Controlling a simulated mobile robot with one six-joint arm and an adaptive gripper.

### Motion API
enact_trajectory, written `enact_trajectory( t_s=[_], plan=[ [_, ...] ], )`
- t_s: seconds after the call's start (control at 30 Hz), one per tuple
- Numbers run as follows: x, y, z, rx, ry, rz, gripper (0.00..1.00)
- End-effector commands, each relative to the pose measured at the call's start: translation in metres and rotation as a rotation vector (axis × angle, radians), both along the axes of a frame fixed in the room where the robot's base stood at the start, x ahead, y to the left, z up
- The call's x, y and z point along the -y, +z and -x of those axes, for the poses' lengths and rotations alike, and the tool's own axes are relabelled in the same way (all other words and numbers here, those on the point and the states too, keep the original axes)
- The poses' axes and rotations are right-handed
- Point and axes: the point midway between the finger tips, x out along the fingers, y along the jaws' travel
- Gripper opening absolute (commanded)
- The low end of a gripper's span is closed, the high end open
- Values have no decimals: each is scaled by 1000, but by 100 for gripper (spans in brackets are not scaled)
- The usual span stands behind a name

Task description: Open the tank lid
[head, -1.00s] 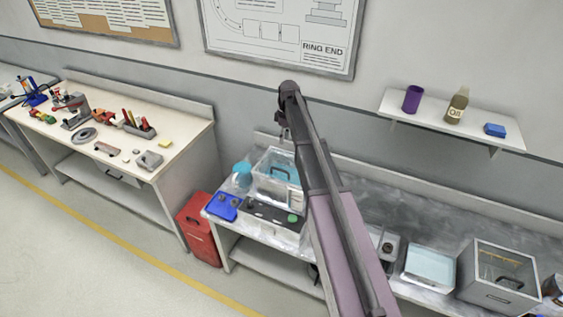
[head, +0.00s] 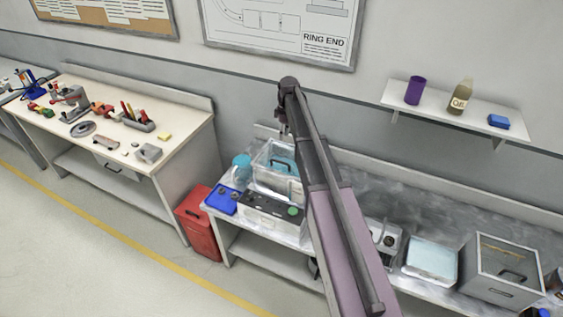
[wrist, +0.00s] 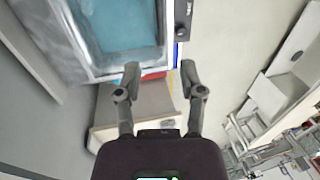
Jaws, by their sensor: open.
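The tank (head: 262,178) is a clear, pale-framed box with blue liquid inside, on the grey bench left of my arm. In the wrist view the tank (wrist: 103,73) fills the upper left, with its pale rim around the blue. I cannot tell the lid apart from the clear walls. My gripper (wrist: 160,70) is open and empty, its fingertips just beyond the tank's near rim in that picture. In the head view my gripper (head: 282,125) hangs above the tank's back side, small and partly hidden by my arm.
A light unit with a dark panel and green button (head: 293,210) stands before the tank. A blue tray (head: 222,207) and a blue round container (head: 241,166) are to its left. A red cabinet (head: 198,232) stands on the floor. A glass-walled box (head: 497,292) is at right.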

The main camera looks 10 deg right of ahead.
Motion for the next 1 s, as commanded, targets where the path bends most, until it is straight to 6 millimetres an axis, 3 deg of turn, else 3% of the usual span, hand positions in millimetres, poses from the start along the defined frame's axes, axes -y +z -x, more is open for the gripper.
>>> enact_trajectory(
  t_s=[1.0],
  plan=[
    [-8, -82, 13, 0, -1, 0, 51]
  ],
)
